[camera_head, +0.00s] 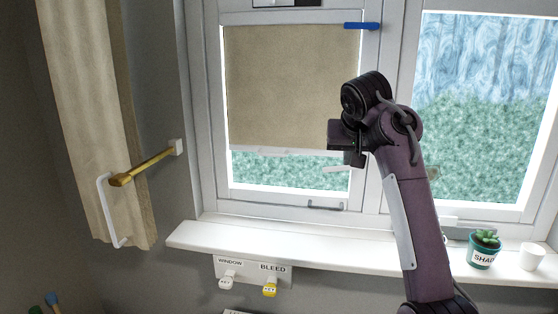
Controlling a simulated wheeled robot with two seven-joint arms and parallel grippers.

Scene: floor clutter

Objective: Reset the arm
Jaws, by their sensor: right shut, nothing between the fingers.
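My right arm (412,215) rises from the bottom right and bends over at the top, in front of the window frame. My right gripper (354,160) is at its end, pointing away toward the window beside the right edge of the beige blind. It is shut, with nothing seen in it. The arm hides part of the window frame and the sill. My left gripper is not in view.
A beige blind (290,85) covers much of the left pane. The white sill (300,248) carries a plant pot (482,252) and a white cup (532,257) at right. A curtain (90,120) and brass rod (145,167) are at left. Labelled knobs (270,287) hang below the sill.

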